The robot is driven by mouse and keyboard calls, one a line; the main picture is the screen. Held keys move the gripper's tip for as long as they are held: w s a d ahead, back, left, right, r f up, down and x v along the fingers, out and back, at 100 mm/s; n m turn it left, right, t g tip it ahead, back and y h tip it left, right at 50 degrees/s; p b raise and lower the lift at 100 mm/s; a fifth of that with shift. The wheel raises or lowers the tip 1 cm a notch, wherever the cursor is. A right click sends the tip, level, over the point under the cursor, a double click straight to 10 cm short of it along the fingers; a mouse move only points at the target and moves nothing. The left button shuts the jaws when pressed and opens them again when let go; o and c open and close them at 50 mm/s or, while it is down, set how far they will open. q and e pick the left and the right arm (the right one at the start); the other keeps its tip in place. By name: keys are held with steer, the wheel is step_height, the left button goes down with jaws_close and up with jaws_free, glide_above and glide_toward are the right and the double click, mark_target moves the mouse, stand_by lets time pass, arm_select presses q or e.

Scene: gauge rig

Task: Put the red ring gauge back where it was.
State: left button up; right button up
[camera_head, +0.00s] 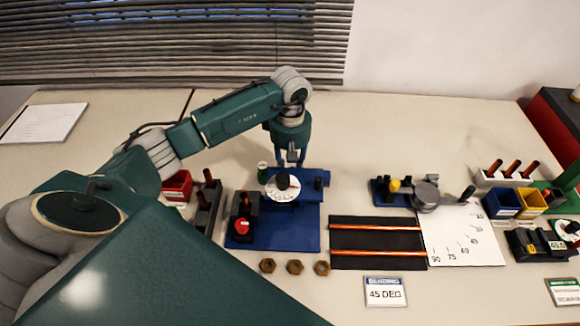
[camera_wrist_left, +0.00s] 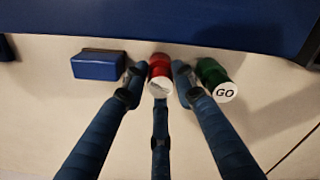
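The red ring gauge (camera_wrist_left: 160,74) is a short red cylinder with a pale end face, seen in the left wrist view. My left gripper (camera_wrist_left: 159,80) has its fingers close against both sides of it and looks shut on it. In the head view my left gripper (camera_head: 291,158) points down just behind the blue fixture (camera_head: 310,235), and the red gauge cannot be made out there. A green gauge marked GO (camera_wrist_left: 217,80) stands just right of the fingers; it also shows in the head view (camera_head: 262,172). My right gripper is not in view.
A blue block (camera_wrist_left: 98,65) lies left of the fingers. The fixture carries a white dial (camera_head: 283,190) and a red-knobbed block (camera_head: 243,220). Three brass nuts (camera_head: 294,267) lie in front. A red bin (camera_head: 177,187) stands left. The table behind the gripper is mostly clear.

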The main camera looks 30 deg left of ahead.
mark_target(290, 166)
arm_select(q)
steer(key=shift+o, duration=0.6)
steer(key=shift+r+p, duration=0.3)
step_height(290, 166, up, 12)
steer(key=b, duration=0.3)
steer(key=shift+f, duration=0.15)
